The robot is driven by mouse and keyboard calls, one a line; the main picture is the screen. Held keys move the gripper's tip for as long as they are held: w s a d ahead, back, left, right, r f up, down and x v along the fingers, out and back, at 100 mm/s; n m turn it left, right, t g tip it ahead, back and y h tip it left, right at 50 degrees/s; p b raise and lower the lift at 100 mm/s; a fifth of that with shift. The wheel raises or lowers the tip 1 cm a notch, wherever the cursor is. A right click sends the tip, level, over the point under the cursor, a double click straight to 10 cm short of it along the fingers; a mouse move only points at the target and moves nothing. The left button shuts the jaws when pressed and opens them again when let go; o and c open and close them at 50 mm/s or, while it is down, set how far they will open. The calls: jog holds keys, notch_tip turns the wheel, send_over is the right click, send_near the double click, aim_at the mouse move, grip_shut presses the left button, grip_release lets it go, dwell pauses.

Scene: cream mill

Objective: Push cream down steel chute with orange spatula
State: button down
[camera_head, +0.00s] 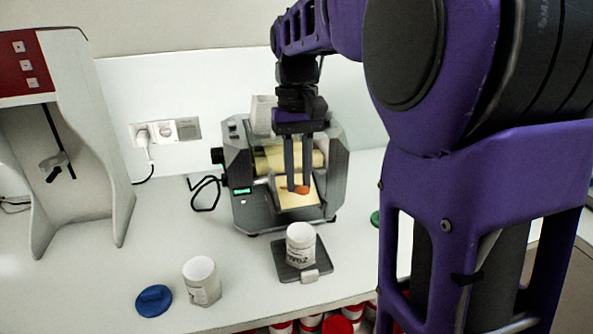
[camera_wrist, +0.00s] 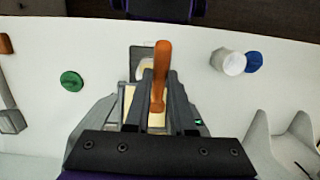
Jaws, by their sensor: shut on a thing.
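The orange spatula (camera_head: 301,189) is in my gripper (camera_head: 297,187), which is shut on it and points down over the mill's front. In the wrist view the spatula (camera_wrist: 161,72) extends away from the fingers. The steel chute (camera_head: 314,207) slopes at the front of the grey mill (camera_head: 241,175), with pale yellow cream (camera_head: 291,201) on it. The spatula is over the chute; whether it touches the cream is unclear. A white labelled jar (camera_head: 301,246) stands upright on a grey stand (camera_head: 287,267) below the chute; its contents are hidden in the head view.
A second white jar (camera_head: 201,281) and a blue lid (camera_head: 154,300) are at the front left. A green lid (camera_wrist: 72,81) lies on the other side of the mill. A machine with a red panel (camera_head: 22,60) stands at left. The counter between it and the mill is mostly clear.

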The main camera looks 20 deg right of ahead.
aim_at(305, 186)
jog(key=shift+s+f+b, duration=0.25)
jog(key=shift+s+f, duration=0.05)
jog(key=shift+s, duration=0.4)
jog(key=shift+s+f+b, duration=0.3)
jog(key=shift+s+f, duration=0.05)
jog(key=shift+s, duration=0.35)
jog(key=shift+s+f+b, duration=0.25)
jog(key=shift+s+f, duration=0.05)
jog(key=shift+s, duration=0.4)
jog(key=shift+w, duration=0.1)
jog(key=shift+w+r+p, duration=0.5)
jog(key=shift+w+p, duration=0.2)
jog(key=shift+p, duration=0.5)
jog(key=shift+w+r+p, duration=0.15)
jog(key=shift+w+p, duration=0.2)
jog(key=shift+w, duration=0.6)
jog(key=shift+w+r, duration=0.3)
jog(key=shift+w, duration=0.3)
jog(key=shift+w+r, duration=0.25)
jog(key=shift+w, duration=0.3)
jog(key=s+d+f+b, duration=0.2)
jog(key=s+d, duration=0.2)
jog(key=s, duration=0.1)
jog(key=shift+s+f, duration=0.2)
jog(key=shift+s, duration=0.15)
